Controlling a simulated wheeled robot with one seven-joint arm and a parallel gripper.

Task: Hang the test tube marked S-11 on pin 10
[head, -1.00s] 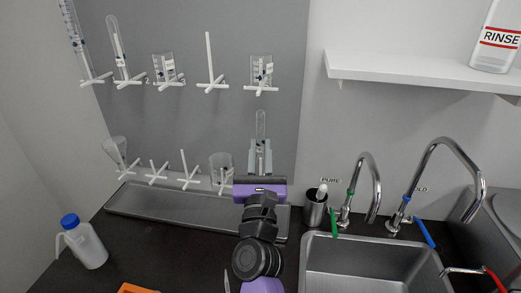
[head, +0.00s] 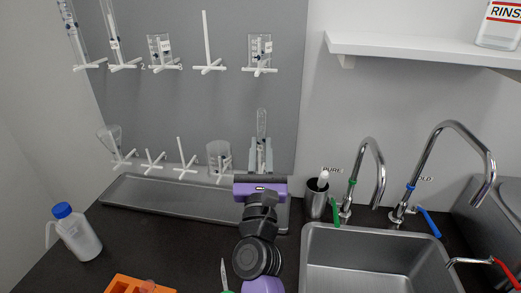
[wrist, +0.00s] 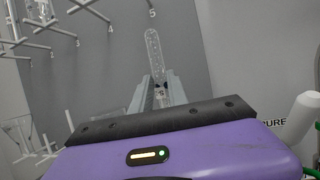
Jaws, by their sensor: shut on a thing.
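My gripper (head: 261,152) is shut on a clear test tube (head: 262,122), held upright with its rounded end up, in front of the grey pegboard. In the wrist view the tube (wrist: 153,55) stands between the two grey fingers of my gripper (wrist: 159,93), with dark markings near its lower part. I cannot read its label. The lower row of pins shows an empty pin (head: 185,158) and, to its right, a pin carrying a beaker (head: 219,155). Pin 10 cannot be made out; the area right of the beaker is covered by my gripper and arm.
Glassware hangs on upper pins, including a beaker (head: 261,47) above the held tube; one upper pin (head: 207,45) is empty. A metal tray (head: 140,192) lies below the board.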

